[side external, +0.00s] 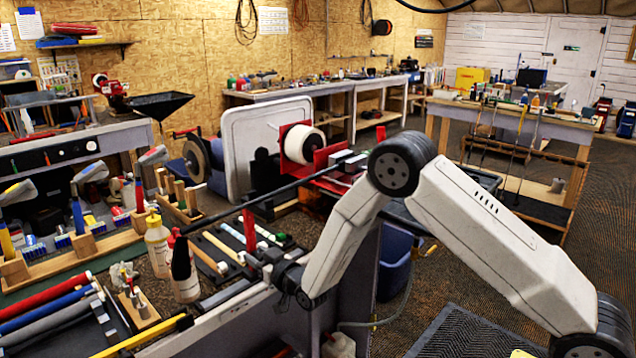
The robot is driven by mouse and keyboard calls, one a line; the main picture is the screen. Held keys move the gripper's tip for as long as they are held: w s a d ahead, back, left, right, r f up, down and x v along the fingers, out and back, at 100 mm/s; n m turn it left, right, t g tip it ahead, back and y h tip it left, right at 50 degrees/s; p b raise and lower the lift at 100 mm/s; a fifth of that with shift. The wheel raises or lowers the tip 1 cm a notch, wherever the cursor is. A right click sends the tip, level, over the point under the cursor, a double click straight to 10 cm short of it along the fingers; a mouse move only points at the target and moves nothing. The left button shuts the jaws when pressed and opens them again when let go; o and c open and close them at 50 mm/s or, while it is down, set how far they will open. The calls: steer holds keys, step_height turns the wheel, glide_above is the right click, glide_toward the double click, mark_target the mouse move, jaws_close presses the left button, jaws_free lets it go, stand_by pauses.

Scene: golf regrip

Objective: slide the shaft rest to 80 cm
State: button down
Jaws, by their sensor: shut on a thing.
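The shaft rest, a red upright post (249,230), stands near the front edge of the workbench, under a long dark shaft (290,187).
Two bottles (158,245) stand left of the rest, close to the shaft's grip end. Club heads (90,172) sit in a wooden rack at left. A blue bin (394,262) stands on the floor behind my arm.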

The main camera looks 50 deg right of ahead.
steer(key=shift+a, duration=0.1)
steer(key=a, duration=0.9)
steer(key=shift+a, duration=0.1)
steer(key=shift+c, duration=1.3)
jaws_free()
steer(key=s, duration=0.7)
steer(key=shift+s, duration=0.4)
